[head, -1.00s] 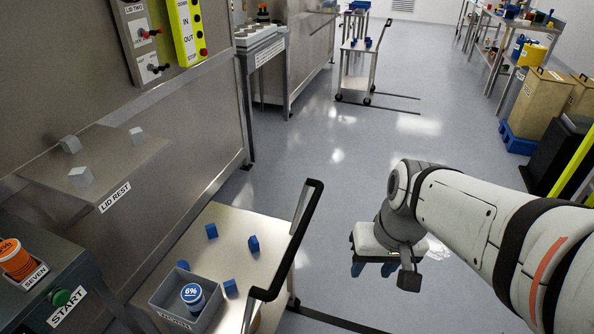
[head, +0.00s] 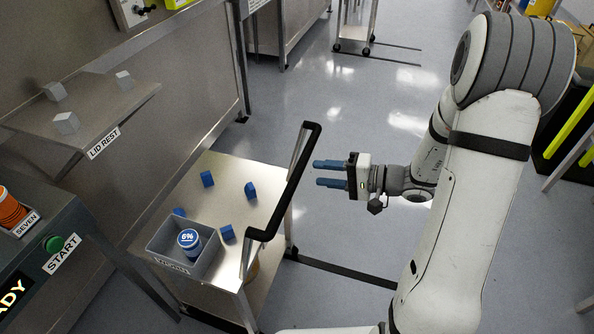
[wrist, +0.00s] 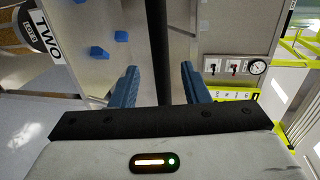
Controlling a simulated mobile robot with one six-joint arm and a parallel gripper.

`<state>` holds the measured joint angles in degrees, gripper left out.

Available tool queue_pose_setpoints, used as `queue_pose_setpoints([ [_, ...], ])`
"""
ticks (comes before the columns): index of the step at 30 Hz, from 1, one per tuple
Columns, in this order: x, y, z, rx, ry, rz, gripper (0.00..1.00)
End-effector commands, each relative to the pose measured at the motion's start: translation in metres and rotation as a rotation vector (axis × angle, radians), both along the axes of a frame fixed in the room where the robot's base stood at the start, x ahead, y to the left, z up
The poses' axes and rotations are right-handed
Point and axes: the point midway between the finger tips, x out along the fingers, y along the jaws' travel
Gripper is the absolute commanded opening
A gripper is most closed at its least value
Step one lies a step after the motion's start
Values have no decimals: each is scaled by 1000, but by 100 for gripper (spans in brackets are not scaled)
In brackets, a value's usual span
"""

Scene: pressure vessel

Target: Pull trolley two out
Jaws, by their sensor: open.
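Trolley two (head: 225,172) is a steel cart at lower left in the head view. Its black push handle (head: 287,192) rises at its right side. In the wrist view a TWO label (wrist: 47,58) shows on its edge. My gripper (head: 317,174) is open, level, just right of the handle, with blue fingers pointing left at it. In the wrist view the dark handle bar (wrist: 157,50) lies between the two fingers (wrist: 160,85) in the picture. I cannot tell whether it touches them; in the head view the fingertips look short of it.
The trolley top carries a grey bin (head: 158,243) with a blue-labelled 6% tub (head: 189,240) and several blue blocks. A steel wall and the lid rest shelf (head: 110,100) stand to its left. A START panel (head: 60,255) is at lower left.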

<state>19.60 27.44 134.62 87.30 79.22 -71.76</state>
Motion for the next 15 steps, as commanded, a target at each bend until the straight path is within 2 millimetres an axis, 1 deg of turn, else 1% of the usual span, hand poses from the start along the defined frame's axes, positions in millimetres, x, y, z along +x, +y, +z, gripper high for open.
queue_pose_setpoints([
  [3,5,18,-2,-1,1,7,42],
  [9,15,47,-8,-2,2,8,42],
  [12,19,57,-11,-2,1,7,42],
  [15,21,63,-12,-2,1,7,42],
])
